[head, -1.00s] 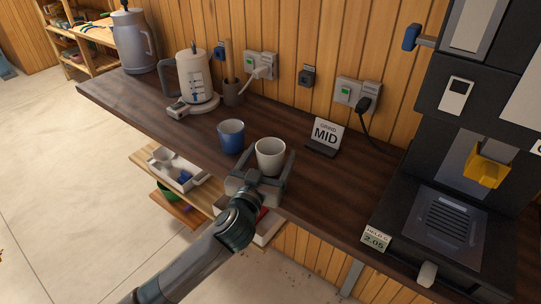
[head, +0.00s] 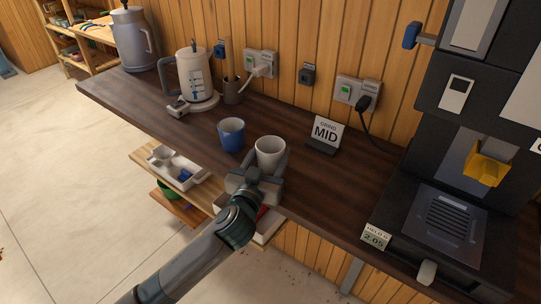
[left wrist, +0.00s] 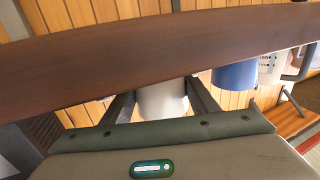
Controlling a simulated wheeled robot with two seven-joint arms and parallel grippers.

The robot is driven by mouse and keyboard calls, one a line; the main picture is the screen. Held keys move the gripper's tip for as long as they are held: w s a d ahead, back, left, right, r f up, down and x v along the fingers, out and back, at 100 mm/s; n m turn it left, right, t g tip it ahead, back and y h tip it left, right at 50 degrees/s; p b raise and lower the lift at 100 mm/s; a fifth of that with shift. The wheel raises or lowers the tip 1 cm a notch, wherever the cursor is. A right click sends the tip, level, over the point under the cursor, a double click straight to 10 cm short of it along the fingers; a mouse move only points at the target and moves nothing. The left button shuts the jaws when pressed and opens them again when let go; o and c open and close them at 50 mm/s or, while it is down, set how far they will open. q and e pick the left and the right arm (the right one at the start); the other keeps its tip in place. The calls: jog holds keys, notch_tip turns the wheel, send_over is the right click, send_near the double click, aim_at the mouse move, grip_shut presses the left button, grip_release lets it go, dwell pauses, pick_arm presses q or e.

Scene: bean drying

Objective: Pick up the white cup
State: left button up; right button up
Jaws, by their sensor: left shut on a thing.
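The white cup (head: 270,151) stands upright at the front of the dark wooden counter in the head view. My left gripper (head: 269,166) reaches in from the front, with its two fingers on either side of the cup, shut on it. In the left wrist view the cup (left wrist: 162,98) shows between the two fingers (left wrist: 160,103), its upper part in that picture hidden behind the brown counter edge. In the head view the cup's lower front is hidden by the gripper. I cannot tell whether the cup is clear of the counter. My right gripper is not in view.
A blue cup (head: 231,134) stands close to the left of the white cup, also seen in the left wrist view (left wrist: 235,75). A sign reading MID (head: 325,134) stands behind right. A kettle (head: 193,78) is back left; a black machine (head: 450,215) is right. The counter (head: 335,190) between is clear.

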aim_at(271, 143)
pick_arm(q)
jog(key=shift+r, duration=0.15)
notch_tip(271, 143, up, 4)
jog(key=shift+f+b, duration=0.25)
jog(key=shift+b, duration=0.5)
jog(key=s+d+r+b, duration=0.1)
jog(key=d+r+b, duration=0.1)
jog(key=d, duration=0.3)
jog(key=d+r+b, duration=0.1)
jog(key=d+r, duration=0.4)
jog(key=d, duration=0.1)
jog(key=shift+s+d+r+b, duration=0.15)
jog(key=shift+s+d+b, duration=0.15)
jog(key=shift+s+b, duration=0.1)
